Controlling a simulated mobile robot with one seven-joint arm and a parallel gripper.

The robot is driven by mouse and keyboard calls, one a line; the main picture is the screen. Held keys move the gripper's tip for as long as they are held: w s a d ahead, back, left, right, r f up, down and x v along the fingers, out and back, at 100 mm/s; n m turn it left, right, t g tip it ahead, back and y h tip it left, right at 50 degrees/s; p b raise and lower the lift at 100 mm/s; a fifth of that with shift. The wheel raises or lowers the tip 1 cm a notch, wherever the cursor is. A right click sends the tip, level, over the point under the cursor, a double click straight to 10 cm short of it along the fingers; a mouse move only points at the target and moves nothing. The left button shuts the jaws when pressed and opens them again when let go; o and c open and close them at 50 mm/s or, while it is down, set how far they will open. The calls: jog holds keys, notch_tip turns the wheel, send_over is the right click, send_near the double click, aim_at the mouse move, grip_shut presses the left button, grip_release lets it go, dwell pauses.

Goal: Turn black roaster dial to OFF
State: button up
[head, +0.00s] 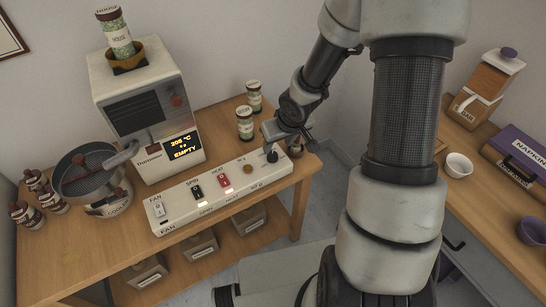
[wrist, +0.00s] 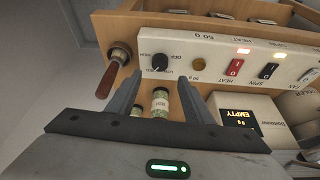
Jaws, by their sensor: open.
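The black roaster dial (head: 271,156) sits at the right end of the white control panel (head: 225,194) in the head view. In the wrist view, which shows the panel upside down, the dial (wrist: 159,62) has small labels around it; its setting is too small to read surely. My gripper (head: 272,137) is close to the dial in the head view. In the wrist view my gripper (wrist: 160,70) is open and empty, with the dial between and just beyond the fingertips. I cannot tell whether a finger touches it.
A black switch (head: 196,192), a lit red switch (head: 224,181) and a white switch (head: 158,208) are left of the dial. The roaster (head: 146,115) and jars (head: 245,123) stand behind the panel. A red-brown handle (wrist: 107,80) projects beside the panel's end.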

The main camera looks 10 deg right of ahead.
aim_at(273, 155)
jog(key=b+x, duration=0.2)
jog(key=x, duration=0.6)
jog(key=shift+w+f, duration=0.2)
jog(key=shift+f, duration=0.1)
jog(key=c, duration=1)
